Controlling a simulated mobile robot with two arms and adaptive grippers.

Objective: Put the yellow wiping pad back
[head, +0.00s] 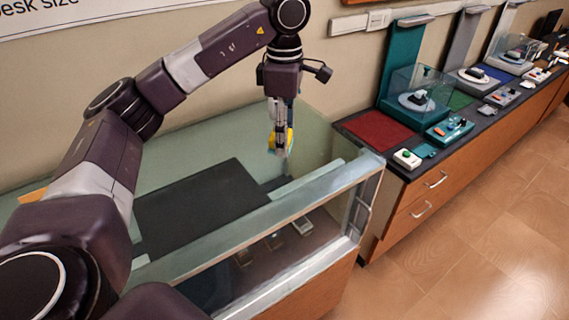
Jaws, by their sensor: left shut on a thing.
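The yellow wiping pad (289,138) shows as a small yellow patch, with some blue beside it, between the fingers of my left gripper (281,146). The gripper points down and is shut on the pad. It holds it over the right end of the glass-fronted display case (290,200), near the wall side. Most of the pad is hidden by the fingers. I cannot tell whether the pad touches anything below. My right gripper is not in view.
Inside the case lie a dark mat (200,205) and small items behind the front glass. At right, a long counter carries a red mat (376,131), a white box with a green button (407,159), a teal control box (450,129) and clear-covered exhibits. The floor at right is clear.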

